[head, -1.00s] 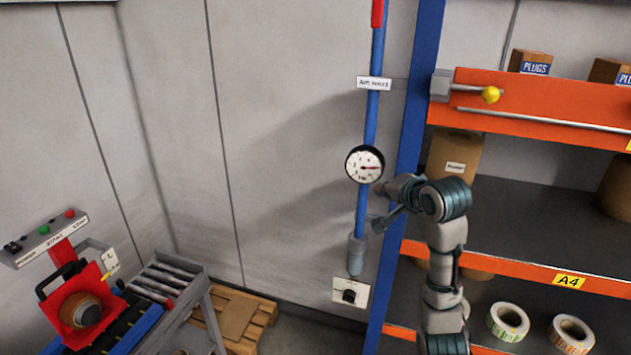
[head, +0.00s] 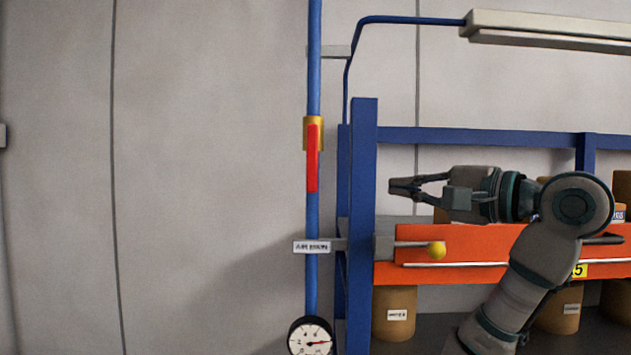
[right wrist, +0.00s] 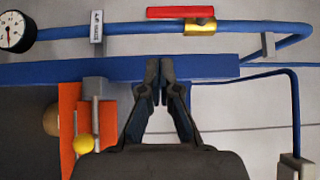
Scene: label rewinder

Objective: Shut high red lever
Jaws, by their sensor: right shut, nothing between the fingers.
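The red lever (head: 312,158) sits on a brass valve (head: 313,125) high on the vertical blue pipe (head: 312,215). It hangs straight down, in line with the pipe. In the right wrist view the red lever (right wrist: 180,12) lies along the pipe beside the brass valve (right wrist: 201,26). My right gripper (head: 392,186) is shut and empty. My left gripper is out of view.
A blue rack post (head: 362,290) stands between the pipe and the shelves. A rod with a yellow knob (head: 436,250) sticks out below my right gripper. A gauge (head: 310,338) and a label plate (head: 312,247) are on the pipe.

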